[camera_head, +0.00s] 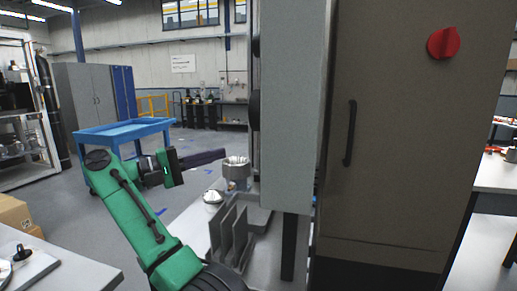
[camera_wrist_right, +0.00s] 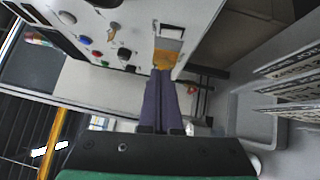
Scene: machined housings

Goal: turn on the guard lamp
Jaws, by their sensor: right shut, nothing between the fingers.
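My right gripper (camera_head: 226,154) comes in on the green arm at the left of the head view, its dark fingers pointing right. In the right wrist view the purple-grey fingers (camera_wrist_right: 162,72) are together and empty. Their tips are at or just in front of an orange-yellow patch (camera_wrist_right: 169,58) on a pale control panel (camera_wrist_right: 140,20); I cannot tell whether they touch. I cannot tell which part belongs to the guard lamp. My left gripper is out of view.
A tall brown cabinet (camera_head: 400,160) with a red knob (camera_head: 443,43) and black handle (camera_head: 350,133) fills the right. Machined housings (camera_head: 237,162) and a grey divided rack (camera_head: 232,235) stand close by the right gripper. A blue cart (camera_head: 122,131) stands behind.

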